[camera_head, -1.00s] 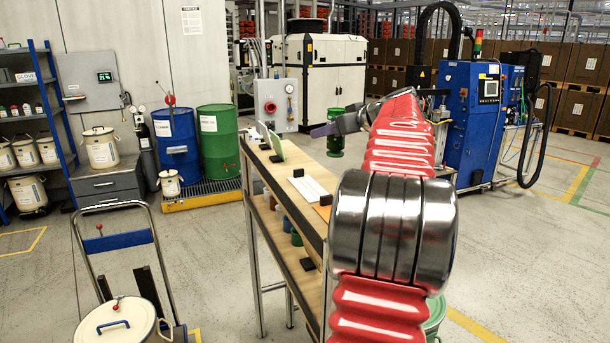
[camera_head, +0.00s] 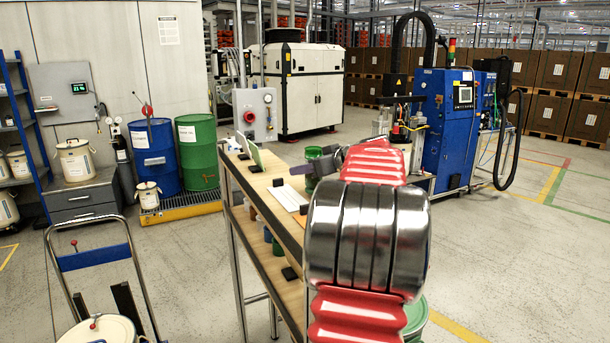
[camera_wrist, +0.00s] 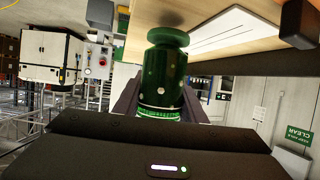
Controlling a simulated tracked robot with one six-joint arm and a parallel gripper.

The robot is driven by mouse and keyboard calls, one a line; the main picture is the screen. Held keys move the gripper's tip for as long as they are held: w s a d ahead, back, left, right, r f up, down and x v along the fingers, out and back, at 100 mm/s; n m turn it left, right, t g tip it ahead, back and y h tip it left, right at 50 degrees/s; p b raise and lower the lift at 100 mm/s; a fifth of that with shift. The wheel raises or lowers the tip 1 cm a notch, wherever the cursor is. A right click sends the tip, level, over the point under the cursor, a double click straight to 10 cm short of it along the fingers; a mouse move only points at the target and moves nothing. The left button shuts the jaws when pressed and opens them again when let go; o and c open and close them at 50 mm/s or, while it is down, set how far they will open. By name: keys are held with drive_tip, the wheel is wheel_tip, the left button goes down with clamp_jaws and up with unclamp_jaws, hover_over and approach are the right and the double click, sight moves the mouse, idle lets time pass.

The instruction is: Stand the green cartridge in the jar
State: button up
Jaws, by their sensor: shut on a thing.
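The green cartridge (camera_wrist: 163,72) is held in my gripper (camera_wrist: 160,97), which is shut on its body. It is a dark green cylinder with a narrow neck and a wider round end, and this end points to the top of the wrist view. That view is upside down. In the head view my gripper (camera_head: 326,165) is mostly hidden behind my red-sleeved arm, above the far end of the bench (camera_head: 262,206). I cannot make out the jar in either view.
A white striped plate (camera_head: 288,197) and a green upright panel (camera_head: 268,160) are on the bench. Small coloured containers (camera_head: 267,234) stand on its lower shelf. A trolley (camera_head: 100,257) is at left. Blue (camera_head: 154,157) and green (camera_head: 197,152) drums stand behind. Open floor lies right.

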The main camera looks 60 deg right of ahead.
drive_tip(key=shift+f, duration=0.8)
drive_tip(key=shift+f, duration=0.1)
drive_tip(key=o, duration=1.2)
drive_tip(key=shift+c, duration=0.2)
drive_tip(key=shift+s, duration=0.15)
drive_tip(key=v, duration=1.2)
